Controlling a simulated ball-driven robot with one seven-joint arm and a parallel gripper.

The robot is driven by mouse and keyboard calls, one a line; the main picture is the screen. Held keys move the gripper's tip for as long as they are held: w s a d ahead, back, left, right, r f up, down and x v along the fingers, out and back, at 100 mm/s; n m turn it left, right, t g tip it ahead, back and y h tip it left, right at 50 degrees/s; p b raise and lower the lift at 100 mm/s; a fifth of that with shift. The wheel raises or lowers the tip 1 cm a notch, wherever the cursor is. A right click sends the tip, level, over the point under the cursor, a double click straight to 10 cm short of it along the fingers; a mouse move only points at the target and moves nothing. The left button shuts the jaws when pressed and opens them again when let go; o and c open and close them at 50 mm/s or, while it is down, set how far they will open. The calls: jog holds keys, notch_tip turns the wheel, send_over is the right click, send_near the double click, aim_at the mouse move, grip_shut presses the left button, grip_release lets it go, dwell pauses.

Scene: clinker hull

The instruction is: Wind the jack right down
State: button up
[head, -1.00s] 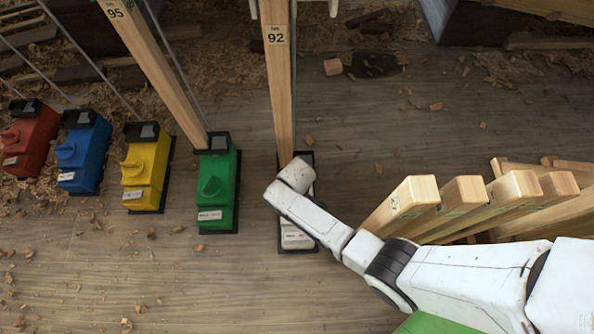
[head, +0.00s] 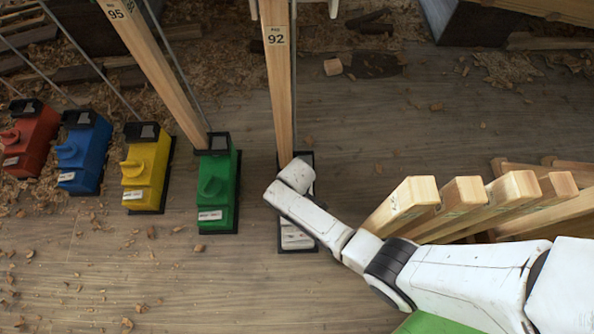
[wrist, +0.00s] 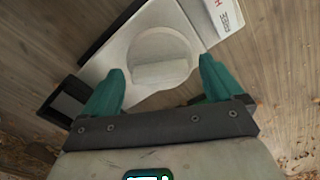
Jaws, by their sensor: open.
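In the head view a white jack (head: 297,238) stands on a black base on the plank floor, mostly covered by my arm. In the wrist view its pale body (wrist: 135,45) shows with a round dial (wrist: 160,57) that has a raised grip bar across it. My gripper (wrist: 162,78) is open above the jack, with one teal finger on each side of the dial's near edge. The gripper's fingers are hidden in the head view.
A wooden post marked 92 (head: 278,90) rises from the white jack. Left stand a green jack (head: 217,185) below post 95 (head: 155,65), a yellow jack (head: 147,170), a blue jack (head: 84,155) and a red jack (head: 30,140). Cut timbers (head: 470,205) stand right, close to my arm.

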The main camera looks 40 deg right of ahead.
notch_tip(320, 180, up, 11)
jog(key=p, duration=0.6)
jog(key=shift+f, duration=0.15)
jog(key=shift+c, duration=0.4)
